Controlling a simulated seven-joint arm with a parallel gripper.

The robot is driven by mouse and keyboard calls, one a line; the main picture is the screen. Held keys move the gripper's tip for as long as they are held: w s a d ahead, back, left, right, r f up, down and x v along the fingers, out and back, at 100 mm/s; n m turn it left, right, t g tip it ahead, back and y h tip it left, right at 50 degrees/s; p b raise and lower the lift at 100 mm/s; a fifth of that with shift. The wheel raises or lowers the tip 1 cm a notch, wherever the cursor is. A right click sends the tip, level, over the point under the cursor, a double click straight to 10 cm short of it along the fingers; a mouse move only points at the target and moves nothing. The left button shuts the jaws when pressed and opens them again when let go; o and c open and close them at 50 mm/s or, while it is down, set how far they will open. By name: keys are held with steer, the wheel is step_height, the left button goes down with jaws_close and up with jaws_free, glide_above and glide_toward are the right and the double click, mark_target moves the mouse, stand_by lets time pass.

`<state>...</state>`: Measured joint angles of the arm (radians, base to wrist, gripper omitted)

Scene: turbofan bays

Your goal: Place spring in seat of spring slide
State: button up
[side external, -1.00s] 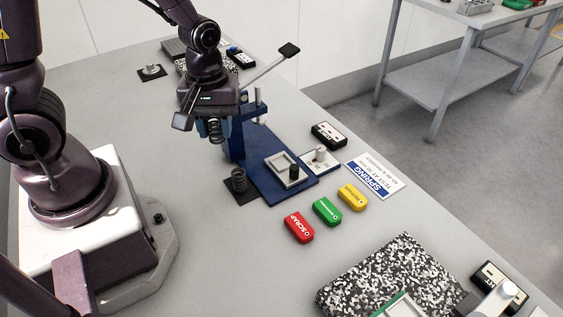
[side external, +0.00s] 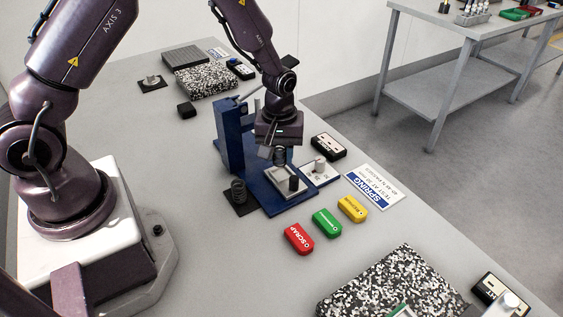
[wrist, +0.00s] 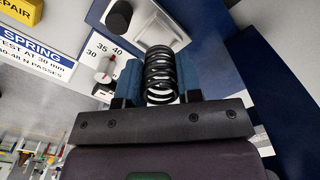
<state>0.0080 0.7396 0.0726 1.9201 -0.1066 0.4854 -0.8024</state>
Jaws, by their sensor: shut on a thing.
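A dark coil spring (side external: 279,155) hangs upright in my gripper (side external: 279,147), just above the far part of the white spring slide (side external: 303,184). In the wrist view, my gripper (wrist: 158,84) is shut on the spring (wrist: 160,68), with a blue finger on each side. The slide (wrist: 160,28) is a pale square frame on the blue press base; in the wrist view it lies beyond the spring's end. A black round piece (side external: 294,184) stands at the slide's near edge. Whether the spring touches the slide is hard to tell.
The blue press column (side external: 230,140) stands left of my gripper. Red (side external: 298,239), green (side external: 327,222) and yellow (side external: 352,208) blocks lie in front.

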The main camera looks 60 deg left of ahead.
mark_target(282, 164)
steer(key=shift+w+f, duration=0.15)
steer(key=shift+f, duration=0.8)
steer(key=shift+w+f, duration=0.1)
steer(key=shift+f, duration=0.8)
steer(key=shift+f, duration=0.15)
steer(key=o, duration=0.9)
steer(key=shift+o, duration=0.2)
step_height(282, 164, up, 13)
steer(key=shift+f, duration=0.2)
steer(key=s+d+r+m+t, duration=0.15)
steer(key=s+r+m, duration=0.35)
steer(key=r, duration=0.8)
steer(key=s+r+m+t, duration=0.2)
steer(key=s+r+m, duration=0.1)
steer(key=s, duration=0.4)
steer(key=s+r+m+t, duration=0.2)
steer(key=s+r, duration=0.1)
steer(key=s, duration=0.4)
steer(key=shift+s+d+r+m, duration=0.2)
steer(key=shift+d+m, duration=0.05)
steer(key=shift+m, duration=0.15)
